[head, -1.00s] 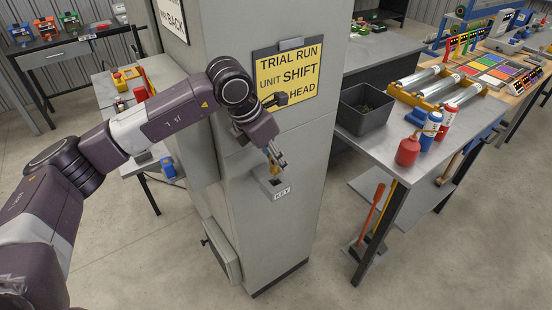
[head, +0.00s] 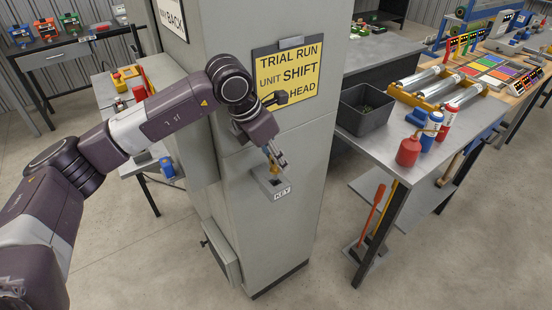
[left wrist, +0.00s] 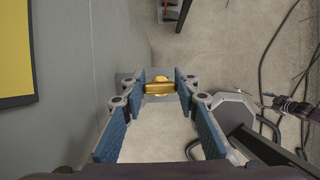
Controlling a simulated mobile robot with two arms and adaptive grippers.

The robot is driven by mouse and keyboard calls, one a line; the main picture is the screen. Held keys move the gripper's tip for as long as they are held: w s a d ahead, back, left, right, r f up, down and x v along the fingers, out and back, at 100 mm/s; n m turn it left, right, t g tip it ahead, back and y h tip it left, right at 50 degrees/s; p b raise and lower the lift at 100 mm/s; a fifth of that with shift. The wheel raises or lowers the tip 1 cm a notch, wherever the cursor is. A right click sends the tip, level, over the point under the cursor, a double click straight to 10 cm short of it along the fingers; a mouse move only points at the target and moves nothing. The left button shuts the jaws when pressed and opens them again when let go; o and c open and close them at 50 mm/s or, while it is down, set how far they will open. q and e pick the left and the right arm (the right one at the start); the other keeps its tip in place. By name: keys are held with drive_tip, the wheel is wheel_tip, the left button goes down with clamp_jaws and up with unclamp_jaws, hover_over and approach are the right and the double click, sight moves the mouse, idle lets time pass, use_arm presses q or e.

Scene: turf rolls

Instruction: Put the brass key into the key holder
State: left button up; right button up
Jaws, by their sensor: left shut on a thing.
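My left gripper (head: 277,160) is just above the small grey key holder (head: 264,180) on the pillar, which carries a "KEY" label. In the left wrist view the gripper (left wrist: 160,85) is shut on the brass key (left wrist: 159,88), a golden piece held between the fingertips. The key's lower end and its exact fit to the holder are hidden, so I cannot tell whether it touches the holder. What looks like my right gripper (left wrist: 287,103) shows small at the right of the left wrist view; its jaws are too small to read.
The grey pillar (head: 296,150) stands close beside my left gripper, with a yellow sign (head: 290,72) above. A bench (head: 385,150) at the right holds a dark bin (head: 365,110), bottles and metal rollers. Floor in front of the pillar is clear.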

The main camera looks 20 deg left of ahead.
sight(273, 166)
use_arm(q)
drive_tip(key=shift+b, duration=0.35)
idle(0.7)
drive_tip(key=shift+f, duration=0.15)
drive_tip(key=shift+f+b, duration=0.35)
drive_tip(key=shift+b, duration=0.05)
drive_tip(key=shift+f+b, duration=1.45)
drive_tip(key=shift+f, duration=0.15)
drive_tip(key=o, duration=1.3)
drive_tip(key=shift+r, duration=0.1)
drive_tip(key=v, duration=1.2)
